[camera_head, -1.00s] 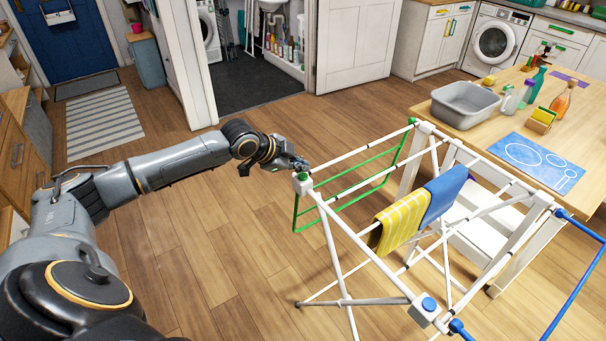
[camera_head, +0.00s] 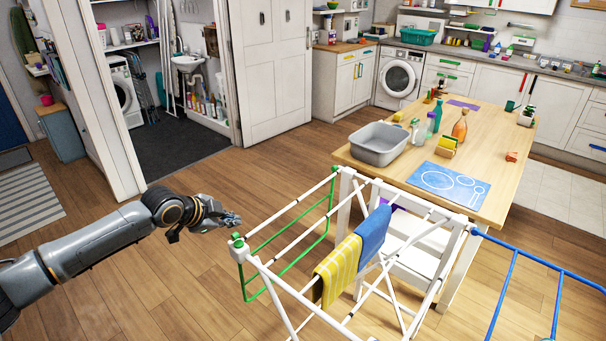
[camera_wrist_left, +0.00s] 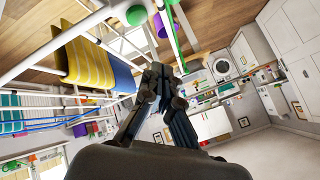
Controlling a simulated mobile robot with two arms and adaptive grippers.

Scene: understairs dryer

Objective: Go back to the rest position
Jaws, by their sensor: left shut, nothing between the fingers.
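My left gripper (camera_head: 232,219) is shut and empty. In the head view it points right, just short of the green-capped corner of the white drying rack (camera_head: 262,268); I cannot tell whether it touches the rack. In the left wrist view the shut fingers (camera_wrist_left: 160,80) show close to the rack's green bar (camera_wrist_left: 168,27). A yellow striped cloth (camera_head: 340,270) and a blue cloth (camera_head: 373,231) hang on the rack; the wrist view also shows the yellow cloth (camera_wrist_left: 85,58) and the blue one (camera_wrist_left: 122,73). My right gripper is not in view.
A wooden table (camera_head: 490,150) behind the rack holds a grey basin (camera_head: 378,143), several bottles and a blue place mat (camera_head: 447,184). Open wooden floor (camera_head: 130,275) lies left of the rack. A doorway to a dark-floored closet (camera_head: 180,150) is at the back left.

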